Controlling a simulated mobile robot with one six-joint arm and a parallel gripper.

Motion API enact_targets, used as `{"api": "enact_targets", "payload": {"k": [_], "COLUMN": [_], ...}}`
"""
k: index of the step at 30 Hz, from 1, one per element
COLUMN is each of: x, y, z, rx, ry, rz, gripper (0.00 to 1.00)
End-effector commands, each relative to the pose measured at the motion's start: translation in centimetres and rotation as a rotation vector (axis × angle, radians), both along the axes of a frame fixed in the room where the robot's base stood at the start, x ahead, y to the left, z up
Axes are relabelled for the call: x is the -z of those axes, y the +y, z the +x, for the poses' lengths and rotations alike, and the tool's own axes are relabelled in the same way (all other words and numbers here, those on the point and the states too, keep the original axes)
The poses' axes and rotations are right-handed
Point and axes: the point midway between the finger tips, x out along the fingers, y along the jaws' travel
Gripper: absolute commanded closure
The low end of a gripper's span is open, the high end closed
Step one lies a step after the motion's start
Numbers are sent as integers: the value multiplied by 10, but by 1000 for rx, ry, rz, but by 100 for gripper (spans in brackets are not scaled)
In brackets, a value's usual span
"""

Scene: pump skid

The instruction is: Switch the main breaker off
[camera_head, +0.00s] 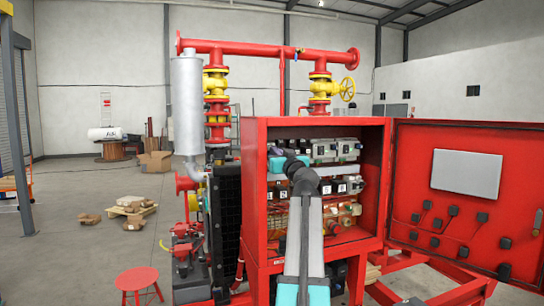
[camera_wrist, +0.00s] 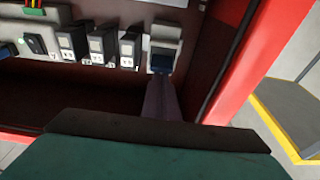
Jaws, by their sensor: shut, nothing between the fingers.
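The main breaker seems to be the grey unit (camera_wrist: 165,42) with a dark blue part on its lower face, at the right end of a device row in the wrist view. I cannot read its switch position. My gripper (camera_wrist: 161,84) is shut and empty, its narrow purple-grey fingers pointing at the lower part of this unit. Whether the tips touch it is unclear. In the head view my gripper (camera_head: 276,151) is at the upper left inside the open red cabinet (camera_head: 254,200), and my arm and gripper hide what lies behind.
Several black-and-white modules (camera_wrist: 102,45) sit left of the grey unit. The red cabinet side wall (camera_wrist: 240,60) is close on the right in the wrist view. The cabinet door (camera_head: 470,225) stands open to the right. A red stool (camera_head: 137,279) stands on the floor at left.

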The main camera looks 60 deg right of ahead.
Motion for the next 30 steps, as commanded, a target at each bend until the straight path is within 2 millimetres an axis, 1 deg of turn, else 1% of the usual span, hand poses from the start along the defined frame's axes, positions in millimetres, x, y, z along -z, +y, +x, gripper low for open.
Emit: {"api": "enact_targets", "payload": {"k": [1,18,22,30], "x": [3,10,8,8], "y": [0,-1,0,7], "z": [0,0,-1,-8], "rx": [0,1,1,0], "ry": [2,0,0,0], "rz": [1,0,0,-1], "gripper": [100,100,100,100]}}
